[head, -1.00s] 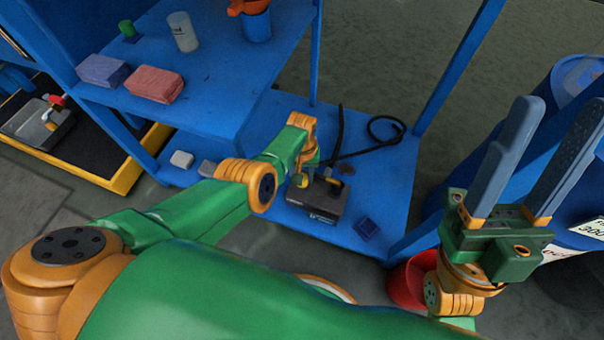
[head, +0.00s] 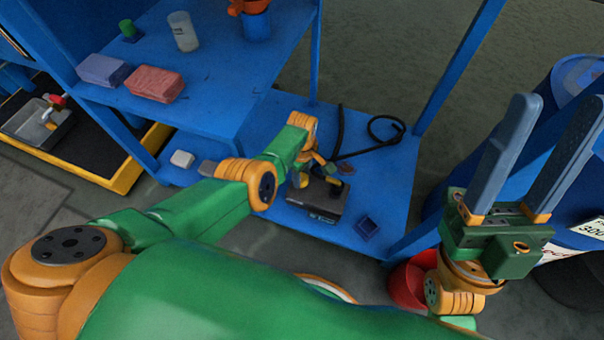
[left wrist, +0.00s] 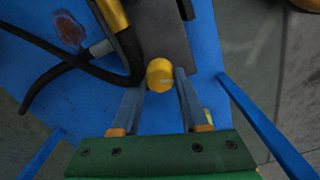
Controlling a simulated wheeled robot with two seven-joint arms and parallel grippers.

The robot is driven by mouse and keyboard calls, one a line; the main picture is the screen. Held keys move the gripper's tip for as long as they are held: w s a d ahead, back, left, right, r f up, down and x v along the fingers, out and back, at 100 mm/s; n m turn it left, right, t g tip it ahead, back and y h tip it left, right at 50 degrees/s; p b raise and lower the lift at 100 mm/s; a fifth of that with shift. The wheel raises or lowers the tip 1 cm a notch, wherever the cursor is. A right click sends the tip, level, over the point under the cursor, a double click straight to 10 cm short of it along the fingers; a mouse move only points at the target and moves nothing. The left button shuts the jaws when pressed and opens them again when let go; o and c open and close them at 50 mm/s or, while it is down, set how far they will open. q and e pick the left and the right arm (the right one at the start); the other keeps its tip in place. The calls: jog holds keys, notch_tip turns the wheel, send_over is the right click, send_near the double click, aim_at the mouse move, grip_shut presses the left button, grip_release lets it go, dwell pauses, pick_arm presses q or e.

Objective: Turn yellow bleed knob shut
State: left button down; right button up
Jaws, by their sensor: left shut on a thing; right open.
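The yellow bleed knob (left wrist: 160,74) is a round yellow cap on a dark grey block (left wrist: 165,35) in the left wrist view. My left gripper (left wrist: 161,84) is shut on it, with one finger at each side. In the head view the grey block (head: 322,203) sits on the low blue shelf. My left arm reaches down there, and its wrist and gripper partly hide the knob. My right gripper (head: 554,155) is open and empty at the right, its fingers pointing up, far from the block.
A black hose (head: 384,143) curves across the low blue shelf (head: 385,185) behind the block. A small dark blue box (head: 366,228) stands at the front right. The upper blue shelf (head: 225,75) holds a red brick (head: 153,83). A red bucket (head: 408,282) stands below.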

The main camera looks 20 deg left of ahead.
pick_arm(q)
jog(key=shift+n, duration=1.7)
jog(key=shift+c, duration=2.1)
grip_release()
